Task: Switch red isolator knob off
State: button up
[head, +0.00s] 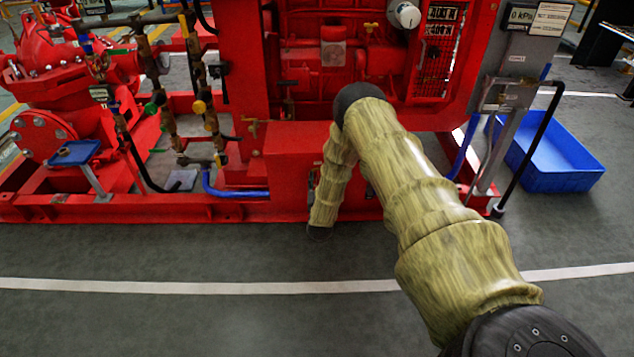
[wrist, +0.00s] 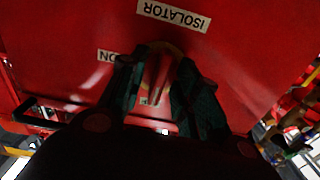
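The red isolator knob (wrist: 157,80) shows in the wrist view, on a yellowish backing on a red panel. Its narrow grip points roughly up and down in the picture. My gripper (wrist: 163,72) has one dark green finger on each side of the knob. The fingers are spread, with a gap visible between them, and contact with the knob is not clear. An upside-down "ISOLATOR" label (wrist: 174,14) is above the knob, and an "ON" label (wrist: 107,55) is to its left. In the head view my arm hides the knob and gripper.
The red pumpset engine (head: 310,80) stands on a red base frame (head: 255,208). Pipes and valves (head: 190,90) are on its left. A blue crate (head: 550,165) is on the floor at the right, beside a grey panel stand (head: 525,65). The floor in front is clear.

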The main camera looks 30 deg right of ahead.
jog(key=v, duration=1.2)
dwell(0.4)
jog(key=s+a+f+n+g+y, duration=0.2)
jog(key=s+a+f+g+y, duration=0.15)
jog(key=s+a, duration=0.35)
jog(key=s+a+f+n+g+y, duration=0.2)
jog(key=s+a+f+y, duration=0.25)
jog(key=s+a, duration=0.3)
jog(key=s+a+n+g+y, duration=0.1)
jog(key=s+a+g, duration=0.3)
jog(key=s, duration=0.8)
jog(key=s+a+n+g+y, duration=0.1)
jog(key=s+a+g, duration=0.3)
jog(key=s, duration=0.9)
jog(key=s+r+g+p, duration=0.1)
jog(key=s+r+p, duration=0.2)
jog(key=r+p, duration=2.2)
notch_tip(320, 180, up, 3)
jog(key=shift+f+g+p, duration=0.2)
jog(key=shift+g+p, duration=0.1)
jog(key=shift+g, duration=0.05)
